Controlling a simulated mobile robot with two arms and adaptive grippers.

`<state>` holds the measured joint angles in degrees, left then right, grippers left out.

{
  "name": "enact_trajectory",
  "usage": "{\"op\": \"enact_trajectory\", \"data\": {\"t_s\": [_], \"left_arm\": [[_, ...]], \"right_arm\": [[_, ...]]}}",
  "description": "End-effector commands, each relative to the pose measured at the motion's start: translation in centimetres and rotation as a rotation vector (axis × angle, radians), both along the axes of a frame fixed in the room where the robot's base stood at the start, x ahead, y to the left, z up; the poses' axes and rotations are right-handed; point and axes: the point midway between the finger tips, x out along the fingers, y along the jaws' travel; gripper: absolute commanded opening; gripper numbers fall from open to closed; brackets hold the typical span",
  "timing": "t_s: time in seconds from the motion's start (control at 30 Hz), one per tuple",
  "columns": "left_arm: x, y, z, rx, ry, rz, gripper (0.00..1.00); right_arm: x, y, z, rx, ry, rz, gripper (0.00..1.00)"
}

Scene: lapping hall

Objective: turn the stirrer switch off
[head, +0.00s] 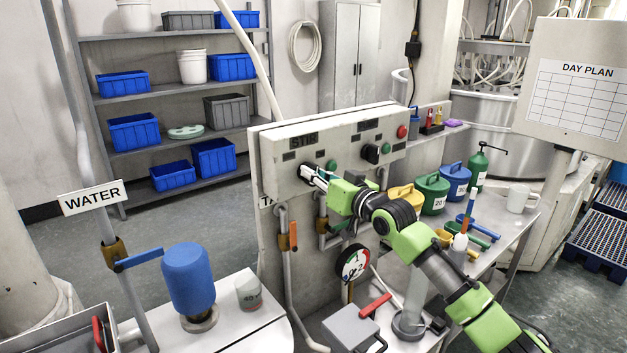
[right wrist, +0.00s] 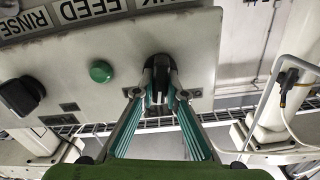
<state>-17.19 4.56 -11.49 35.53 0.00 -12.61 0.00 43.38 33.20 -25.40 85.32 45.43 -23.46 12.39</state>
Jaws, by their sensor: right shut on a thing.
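In the right wrist view the fingertips (right wrist: 160,96) are closed on the knob, one on each side. The knob's handle looks roughly upright in that view; its position marks cannot be read. My left gripper is not in view.
A green button (right wrist: 100,71) sits beside the gripped knob. A second black knob (head: 371,153) and a red button (head: 402,132) are farther right on the panel. Pipes and a gauge (head: 353,263) lie below.

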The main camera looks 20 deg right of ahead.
Motion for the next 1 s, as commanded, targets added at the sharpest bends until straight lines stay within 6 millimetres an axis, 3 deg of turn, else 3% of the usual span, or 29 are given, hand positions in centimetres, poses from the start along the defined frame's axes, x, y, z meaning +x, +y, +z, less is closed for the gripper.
{"op": "enact_trajectory", "data": {"t_s": [0.4, 0.97, 1.0], "left_arm": [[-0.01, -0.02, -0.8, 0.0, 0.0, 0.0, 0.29], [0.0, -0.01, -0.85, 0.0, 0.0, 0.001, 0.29], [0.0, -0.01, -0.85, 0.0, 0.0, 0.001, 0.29]], "right_arm": [[-0.04, 0.1, -0.09, -0.191, -0.067, 0.0, 0.0], [-0.04, 0.12, -0.13, -0.221, -0.077, 0.001, 0.0], [-0.04, 0.12, -0.13, -0.221, -0.077, 0.001, 0.17]]}}
